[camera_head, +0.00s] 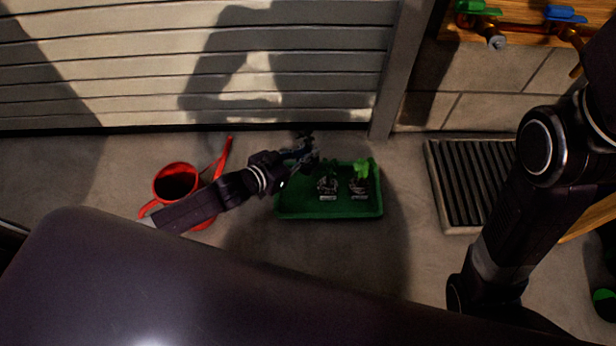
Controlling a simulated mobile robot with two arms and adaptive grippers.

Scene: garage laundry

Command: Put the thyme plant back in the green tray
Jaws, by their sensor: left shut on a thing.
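The green tray (300,209) lies on the concrete floor in the middle of the head view. Two small potted plants show at the tray, each with a pale label low on its pot. The left one, with dark, fine leaves, looks like the thyme plant (328,184). The other plant (361,172) has bright green leaves. My right gripper is not in view.
A red watering can (174,183) stands on the floor left of the tray, partly behind my left arm. A slatted floor grate (468,184) lies to the right. Taps (478,8) are on the wall at upper right. A slatted door (140,60) closes the back.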

